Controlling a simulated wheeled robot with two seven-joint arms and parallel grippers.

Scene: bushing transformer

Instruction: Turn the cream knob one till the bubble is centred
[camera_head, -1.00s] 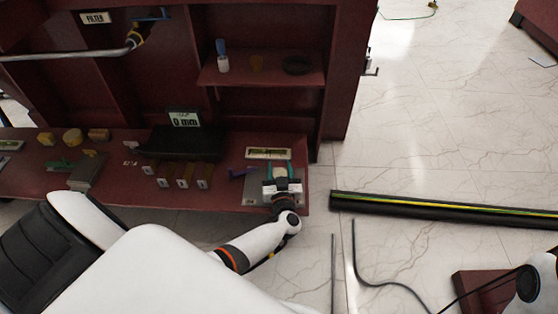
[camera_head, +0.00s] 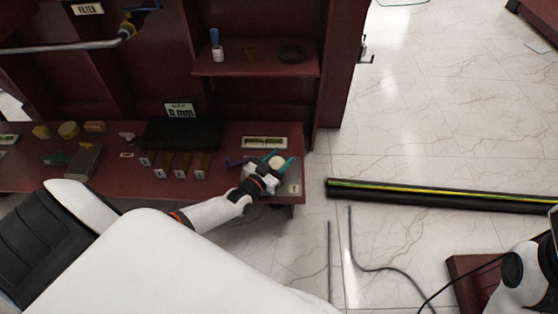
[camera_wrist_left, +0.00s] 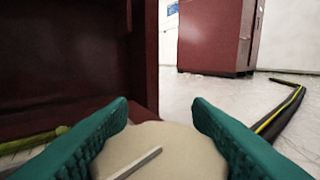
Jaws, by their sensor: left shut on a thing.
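The cream knob (camera_head: 277,158) sits on a grey plate (camera_head: 294,189) at the right end of the dark red bench. My left gripper (camera_head: 274,161) has its teal fingers on either side of the knob, shut on it. In the left wrist view the round knob (camera_wrist_left: 175,158) lies between the two fingers, with a pale pointer line slanting across its top. The level with its bubble vial (camera_head: 265,142) lies just behind the knob; the bubble is too small to make out. My right gripper is out of view.
A purple-handled item (camera_head: 236,161) lies left of the gripper. A black gauge box (camera_head: 182,133) and several tagged brown blocks (camera_head: 182,165) stand further left. A shelf (camera_head: 255,69) is above. A black pipe with a yellow-green stripe (camera_head: 440,194) lies on the floor right.

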